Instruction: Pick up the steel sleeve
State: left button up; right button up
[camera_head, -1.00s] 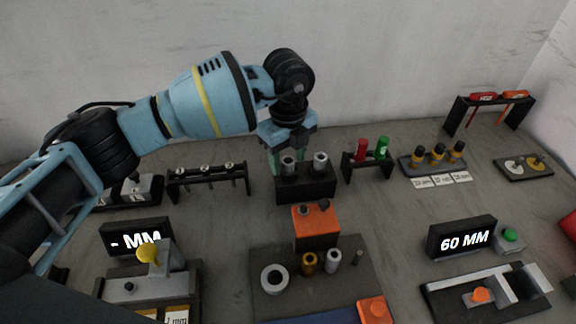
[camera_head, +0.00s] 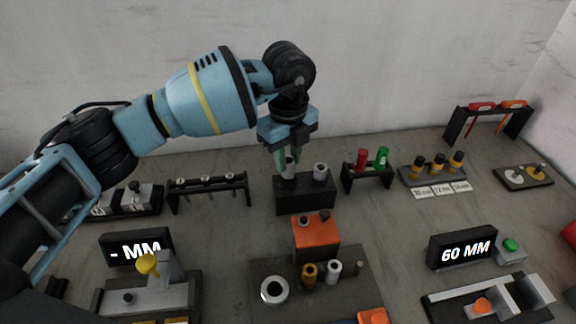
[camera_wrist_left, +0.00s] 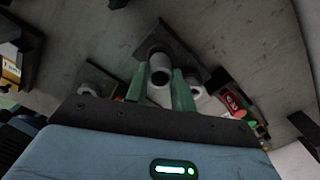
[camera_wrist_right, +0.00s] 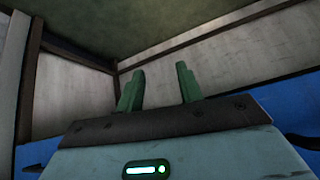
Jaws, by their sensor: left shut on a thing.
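Two grey steel sleeves stand side by side at a black block (camera_head: 305,200), behind the middle of the table. My left gripper (camera_head: 287,160) points down at the left sleeve (camera_head: 289,171) and is shut on it. The right sleeve (camera_head: 320,171) stands free beside it. In the left wrist view the held sleeve (camera_wrist_left: 160,70) shows its open round end between the green fingers. Whether it is clear of the block cannot be told. My right gripper (camera_wrist_right: 158,90) shows only in its own wrist view, open and empty.
A black rack (camera_head: 208,187) stands to the left. A stand with a red and a green piece (camera_head: 381,157) is close on the right. An orange-topped block (camera_head: 316,236) and a dark mat with rings (camera_head: 274,289) lie in front. A display reads 60 MM (camera_head: 462,248).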

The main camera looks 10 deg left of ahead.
pick_arm(q)
notch_tip(320, 180, up, 7)
jog(key=s+a+f+n, duration=0.3)
jog(key=s+a+n, duration=0.2)
jog(key=n, duration=0.8)
jog(key=s+a+f+n, duration=0.2)
jog(key=s+a+n, duration=0.3)
jog(key=s+n, duration=0.4)
jog(key=n, duration=0.3)
jog(key=shift+s+f+n, duration=0.4)
jog(key=shift+d, duration=0.2)
